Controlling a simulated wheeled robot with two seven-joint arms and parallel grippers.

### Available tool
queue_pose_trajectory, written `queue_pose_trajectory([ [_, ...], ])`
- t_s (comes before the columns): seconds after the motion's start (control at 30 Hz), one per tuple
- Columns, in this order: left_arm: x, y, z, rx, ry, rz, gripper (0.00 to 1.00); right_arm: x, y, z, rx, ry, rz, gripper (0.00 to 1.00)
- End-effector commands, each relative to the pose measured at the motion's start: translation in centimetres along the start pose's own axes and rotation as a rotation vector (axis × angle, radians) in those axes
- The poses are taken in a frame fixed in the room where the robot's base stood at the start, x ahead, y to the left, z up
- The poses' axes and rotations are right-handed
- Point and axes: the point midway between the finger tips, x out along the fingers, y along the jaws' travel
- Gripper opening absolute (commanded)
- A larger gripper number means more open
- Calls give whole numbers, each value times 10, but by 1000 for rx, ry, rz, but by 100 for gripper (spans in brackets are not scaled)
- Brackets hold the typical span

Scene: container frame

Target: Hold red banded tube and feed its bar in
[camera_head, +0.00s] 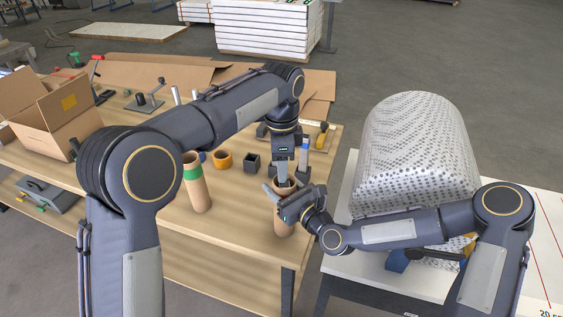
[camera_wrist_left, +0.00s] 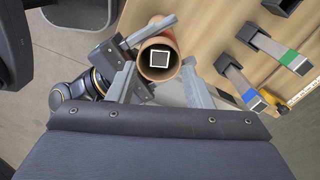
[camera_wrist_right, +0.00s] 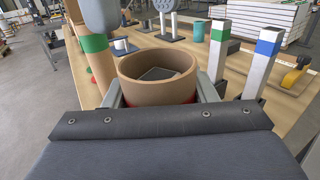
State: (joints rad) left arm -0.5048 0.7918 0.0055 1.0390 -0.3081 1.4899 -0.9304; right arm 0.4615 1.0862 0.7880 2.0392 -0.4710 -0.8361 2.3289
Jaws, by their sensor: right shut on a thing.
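The red banded tube (camera_wrist_right: 158,75) stands upright, shut between the fingers of my right gripper (camera_head: 284,205). A little of its red band shows below the rim in the right wrist view; the rest is hidden. A square bar (camera_wrist_left: 160,59), with a pale edge and dark centre, shows inside the tube mouth (camera_wrist_left: 146,73) in the left wrist view. It sits below the rim in the right wrist view. My left gripper (camera_head: 284,176) is directly above the tube, its fingers spread on either side of the mouth and apart from the bar. How deep the bar sits is hidden.
A green banded tube (camera_head: 196,184) stands on the wooden table to the left. A green banded bar (camera_wrist_right: 219,48) and a blue banded bar (camera_wrist_right: 262,62) stand behind the held tube. A black square holder (camera_head: 251,163) and orange ring (camera_head: 222,160) are nearby. A cardboard box (camera_head: 62,132) stands left.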

Motion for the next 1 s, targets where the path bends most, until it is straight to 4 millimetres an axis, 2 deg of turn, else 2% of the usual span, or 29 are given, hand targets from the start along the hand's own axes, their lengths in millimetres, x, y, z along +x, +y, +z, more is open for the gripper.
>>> queue_pose_trajectory([
  [0.37, -4, 0, 0, 0, 0, -1, 51, 0, 0, 0, 0, -1, 0, 24],
  [0.47, -16, -1, -1, 0, 2, -3, 51, 0, 0, 0, 0, -1, 0, 24],
  [0.8, -89, -1, -1, 0, 3, -4, 51, 0, 0, 0, 0, -1, 0, 24],
  [1.0, -112, -1, -1, 0, 1, -1, 51, 0, 0, 0, 0, -1, 0, 24],
])
